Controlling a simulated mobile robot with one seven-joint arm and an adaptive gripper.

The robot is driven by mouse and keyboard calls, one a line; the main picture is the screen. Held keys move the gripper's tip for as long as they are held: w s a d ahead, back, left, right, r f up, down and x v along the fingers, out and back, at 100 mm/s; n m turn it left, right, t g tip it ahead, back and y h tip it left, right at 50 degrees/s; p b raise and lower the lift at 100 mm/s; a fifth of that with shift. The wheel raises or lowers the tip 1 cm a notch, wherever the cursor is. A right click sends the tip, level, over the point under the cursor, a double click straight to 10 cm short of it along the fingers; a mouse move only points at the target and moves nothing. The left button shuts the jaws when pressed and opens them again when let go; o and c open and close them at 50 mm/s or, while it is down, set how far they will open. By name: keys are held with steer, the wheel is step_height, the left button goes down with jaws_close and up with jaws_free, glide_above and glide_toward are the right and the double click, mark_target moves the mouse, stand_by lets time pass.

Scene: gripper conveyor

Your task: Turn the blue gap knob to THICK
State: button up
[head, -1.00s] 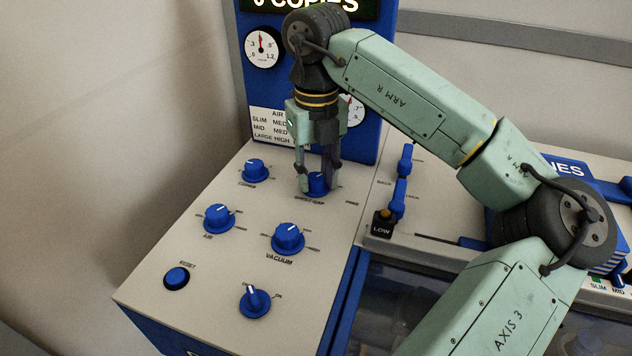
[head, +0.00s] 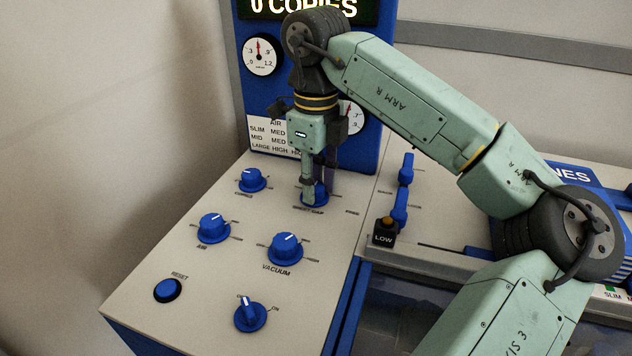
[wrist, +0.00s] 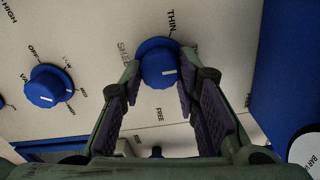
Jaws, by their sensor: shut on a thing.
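The blue sheet gap knob (wrist: 157,60) is round, with a white pointer line toward the right in the wrist view. Around it, THIN is printed at the top and FREE below; the marking on the right is mostly hidden by a finger. My gripper (wrist: 161,76) is shut on the knob, one finger on each side. In the head view, my gripper (head: 319,190) points down at the knob (head: 322,199), partly hiding it, at the back of the beige panel (head: 255,215).
The vacuum knob (head: 285,250), air knob (head: 213,229), another blue knob (head: 251,180), a switch knob (head: 249,315) and the reset button (head: 168,290) share the panel. A blue gauge board (head: 250,100) stands close behind my gripper. Blue levers (head: 403,190) are to the right.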

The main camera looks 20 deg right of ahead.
stand_by(0.4)
steer(key=o, duration=1.2)
step_height(320, 180, up, 12)
steer(key=shift+r, duration=0.1)
